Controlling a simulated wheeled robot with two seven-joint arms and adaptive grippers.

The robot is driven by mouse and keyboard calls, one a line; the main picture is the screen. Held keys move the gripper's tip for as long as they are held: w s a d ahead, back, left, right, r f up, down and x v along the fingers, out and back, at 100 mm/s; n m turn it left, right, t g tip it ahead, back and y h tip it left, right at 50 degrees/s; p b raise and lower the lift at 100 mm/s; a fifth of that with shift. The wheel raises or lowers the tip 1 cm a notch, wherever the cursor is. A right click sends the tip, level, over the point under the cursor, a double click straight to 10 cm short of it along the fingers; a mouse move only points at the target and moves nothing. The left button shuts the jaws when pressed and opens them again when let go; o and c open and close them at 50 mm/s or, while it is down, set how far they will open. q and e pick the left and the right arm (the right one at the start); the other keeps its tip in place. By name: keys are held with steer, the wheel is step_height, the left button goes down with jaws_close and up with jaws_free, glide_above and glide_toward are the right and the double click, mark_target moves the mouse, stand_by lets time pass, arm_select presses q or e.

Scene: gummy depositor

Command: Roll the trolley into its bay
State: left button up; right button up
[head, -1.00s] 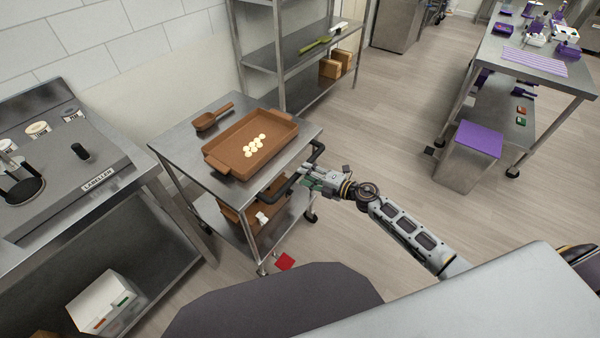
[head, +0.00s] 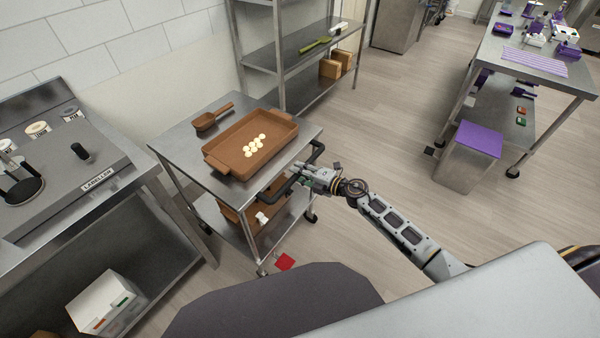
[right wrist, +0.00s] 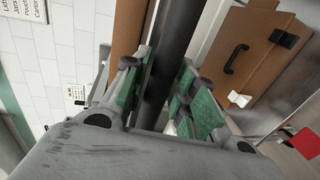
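The trolley (head: 178,140) is a steel two-shelf cart on castors, standing between the labeller bench and the shelf rack. Its dark push handle (head: 316,150) is on the side facing my right arm. My right gripper (head: 310,176) is at this handle. In the right wrist view, the dark handle bar (right wrist: 174,50) runs between the green-padded fingers (right wrist: 163,90), with pads close against both sides; the grip looks shut on it. My left gripper is out of view. I cannot make out which floor area is the bay.
A brown tray (head: 222,166) with pale sweets and a brown scoop (head: 206,121) lie on the trolley top. A red patch (head: 286,262) is on the floor near a castor. The labeller bench (head: 130,215) is close at left, the rack (head: 290,62) behind.

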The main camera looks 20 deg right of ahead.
jaws_close()
